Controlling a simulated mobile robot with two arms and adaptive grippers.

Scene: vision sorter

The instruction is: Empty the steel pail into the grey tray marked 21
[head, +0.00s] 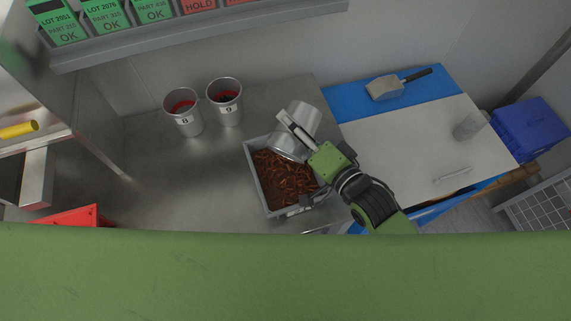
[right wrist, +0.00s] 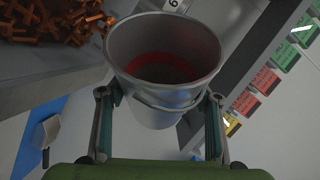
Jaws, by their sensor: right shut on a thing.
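The grey tray (head: 253,180) stands on the steel bench in the head view, holding many rust-brown pieces. Its number cannot be read. The steel pail (head: 303,116) is tipped over the tray's far right part, mouth downward. My right gripper (head: 294,132) is shut on the pail's side. In the right wrist view the pail (right wrist: 165,95) sits between the fingers (right wrist: 160,105); its red inner bottom shows, with no pieces seen in it. The tray's pieces (right wrist: 55,20) show at the upper left there. My left gripper is not in view.
Pails marked 8 (head: 186,122) and 9 (head: 229,110) stand upright left of the tray's far side. A scoop (head: 384,89), a clear cup (head: 468,126) and a blue crate (head: 528,128) are at the right. A red bin (head: 75,217) is at the left. The bench's left part is clear.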

